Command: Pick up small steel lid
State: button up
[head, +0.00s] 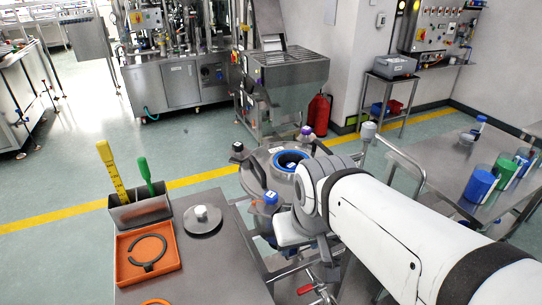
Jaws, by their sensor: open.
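I cannot make out my gripper's fingertips. Clear space shows between the lid and the visible part of my arm.
The orange tray holds a black ring. A steel bin (140,210) with yellow and green tools stands behind it. The vessel has a blue-rimmed opening (291,160) and knobs around it. Blue and green cups (479,185) stand on the right table.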

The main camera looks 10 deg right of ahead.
aim_at(202, 218)
jog(key=u, duration=0.4)
jog(key=k, duration=1.25)
jog(key=u, duration=1.1)
jog(key=i, duration=1.45)
jog(key=z, duration=0.2)
